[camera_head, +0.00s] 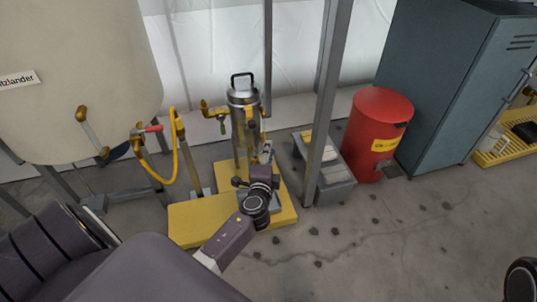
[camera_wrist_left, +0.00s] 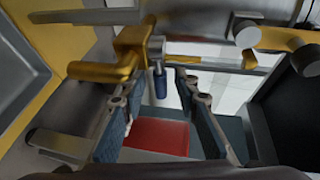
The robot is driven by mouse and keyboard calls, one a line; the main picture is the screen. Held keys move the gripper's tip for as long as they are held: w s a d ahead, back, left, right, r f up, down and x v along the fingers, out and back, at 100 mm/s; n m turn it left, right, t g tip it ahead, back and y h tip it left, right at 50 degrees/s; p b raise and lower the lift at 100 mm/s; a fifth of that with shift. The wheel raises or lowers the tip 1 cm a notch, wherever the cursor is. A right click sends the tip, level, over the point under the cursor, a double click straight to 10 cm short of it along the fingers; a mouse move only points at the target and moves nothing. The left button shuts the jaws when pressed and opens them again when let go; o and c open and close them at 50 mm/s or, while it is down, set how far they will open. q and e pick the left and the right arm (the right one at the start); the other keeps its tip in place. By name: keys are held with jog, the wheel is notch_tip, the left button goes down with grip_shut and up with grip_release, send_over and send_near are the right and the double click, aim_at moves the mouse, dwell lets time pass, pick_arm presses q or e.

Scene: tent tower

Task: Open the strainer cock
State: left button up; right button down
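The steel strainer (camera_head: 243,112) stands upright on a yellow platform in the head view, with a black top handle and brass fittings. My left gripper (camera_head: 267,153) is low at its right side, and my wrist hides part of its base. In the left wrist view, a brass cock (camera_wrist_left: 128,58) with a short blue handle (camera_wrist_left: 159,82) lies ahead. The left gripper (camera_wrist_left: 155,92) is open. The blue handle sits between its fingertips with a gap on both sides. I cannot pick out this blue handle clearly in the head view.
A yellow platform (camera_head: 195,222) lies under the strainer. A large tank (camera_head: 75,85) stands left, with a yellow hose (camera_head: 155,172). A grey post (camera_head: 325,110), grey box (camera_head: 333,180), red bin (camera_head: 372,130) and blue-grey cabinet (camera_head: 440,80) stand right.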

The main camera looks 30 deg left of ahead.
pick_arm(q)
jog(key=shift+w, duration=0.15)
grip_shut()
dwell(0.4)
jog(key=shift+s+d+m+t+h+p, duration=0.1)
jog(key=shift+s+m+t+h+p, duration=0.15)
jog(key=shift+m+h, duration=0.25)
jog(key=shift+s+m+t+h+p, duration=0.15)
jog(key=shift+m+t+h, duration=0.1)
jog(key=shift+m+h, duration=0.25)
jog(key=shift+s+d+m+t+h, duration=0.25)
jog(key=shift+m+h, duration=0.4)
jog(key=shift+h, duration=0.35)
jog(key=shift+s+d+m+t+h, duration=0.2)
jog(key=shift+m+h, duration=0.45)
jog(key=shift+h, duration=0.35)
grip_release()
